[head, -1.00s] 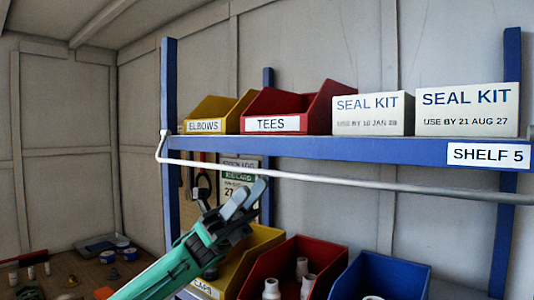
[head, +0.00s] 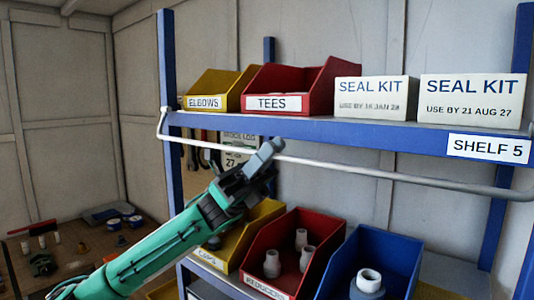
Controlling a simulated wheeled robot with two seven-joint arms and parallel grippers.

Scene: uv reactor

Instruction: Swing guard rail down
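The guard rail (head: 350,169) is a thin pale metal bar across the front of the blue shelf unit. It runs just below the front edge of the upper shelf (head: 360,133), with a bent end at the left post. My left gripper (head: 264,156), on its green arm, reaches up from the lower left. Its grey fingertips overlap the rail left of the middle and hide a short piece of it. I cannot tell whether the fingers are around the rail or only in front of it. My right gripper is not in view.
The upper shelf holds a yellow ELBOWS bin (head: 213,93), a red TEES bin (head: 300,90) and two SEAL KIT boxes (head: 473,97). Below are yellow, red (head: 253,248) and blue (head: 345,254) bins with fittings. A cluttered bench (head: 75,262) stands at left.

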